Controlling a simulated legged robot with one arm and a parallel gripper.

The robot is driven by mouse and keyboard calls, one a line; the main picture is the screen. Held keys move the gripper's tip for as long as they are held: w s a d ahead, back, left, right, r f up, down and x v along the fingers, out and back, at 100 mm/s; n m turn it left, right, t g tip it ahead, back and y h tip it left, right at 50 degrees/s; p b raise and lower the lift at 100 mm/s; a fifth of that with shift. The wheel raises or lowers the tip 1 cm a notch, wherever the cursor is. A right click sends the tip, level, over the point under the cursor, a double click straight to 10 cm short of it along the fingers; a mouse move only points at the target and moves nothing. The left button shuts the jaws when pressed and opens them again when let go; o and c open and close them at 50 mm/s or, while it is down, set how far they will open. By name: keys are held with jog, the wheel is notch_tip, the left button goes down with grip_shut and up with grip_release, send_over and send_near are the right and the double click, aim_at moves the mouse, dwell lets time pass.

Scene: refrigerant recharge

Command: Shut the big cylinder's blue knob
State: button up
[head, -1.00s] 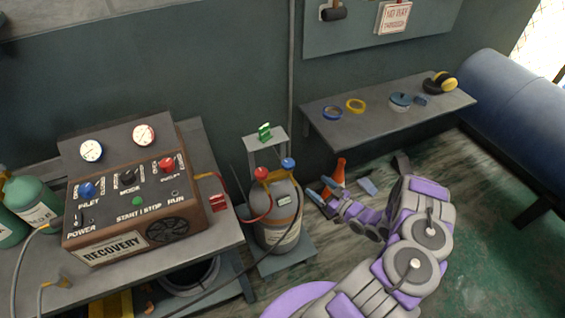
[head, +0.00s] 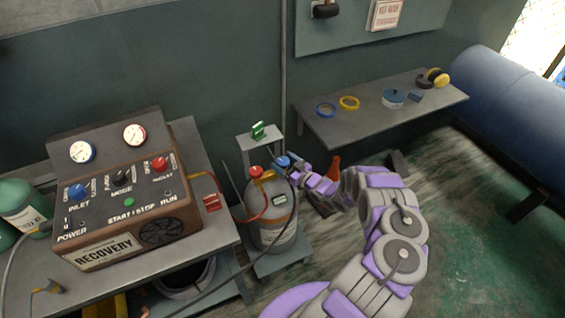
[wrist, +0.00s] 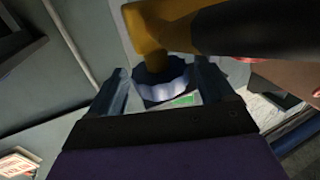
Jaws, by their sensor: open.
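The big cylinder (head: 268,232) is grey and stands upright beside the bench. Its blue knob (head: 282,161) is at the top right, with a red knob (head: 255,171) to its left. My gripper (head: 291,164) is at the blue knob, coming from the right. In the wrist view the blue knob (wrist: 166,88) lies between the two open fingers of my gripper (wrist: 162,85). Whether the fingers touch it I cannot tell. A brass fitting (wrist: 160,28) with a black hose (wrist: 265,28) crosses in front and hides part of the knob.
The recovery machine (head: 125,195) sits on a bench (head: 200,258) at left. A small stand with a green item (head: 259,130) is behind the cylinder. An orange cone (head: 334,168) stands behind my arm. A shelf (head: 340,128) with tape rolls is on the right. The hoses run close to the knobs.

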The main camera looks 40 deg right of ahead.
jog(key=shift+w+a, duration=0.1)
jog(key=shift+w, duration=0.45)
jog(key=shift+c, duration=0.5)
jog(key=c, duration=0.9)
jog(key=shift+o, duration=0.2)
jog(key=shift+r+h+p, duration=0.15)
jog(key=shift+h+p, duration=0.15)
jog(key=shift+m+h+p, duration=0.6)
jog(key=shift+m+p, duration=0.05)
jog(key=shift+m, duration=0.05)
jog(key=m+h+p, duration=0.1)
jog(key=h+p, duration=0.1)
jog(key=m+h+p, duration=0.1)
jog(key=h+p, duration=0.1)
jog(key=shift+r+m+g+p, duration=0.15)
jog(key=shift+m+g+p, duration=0.15)
jog(key=shift+p, duration=0.05)
jog(key=m+h+p, duration=0.1)
jog(key=h+p, duration=0.2)
jog(key=shift+m+g, duration=0.4)
jog(key=shift+s+d+f+m+h+p, duration=0.1)
jog(key=shift+d+f+m+h+p, duration=0.15)
jog(key=shift+h+p, duration=0.2)
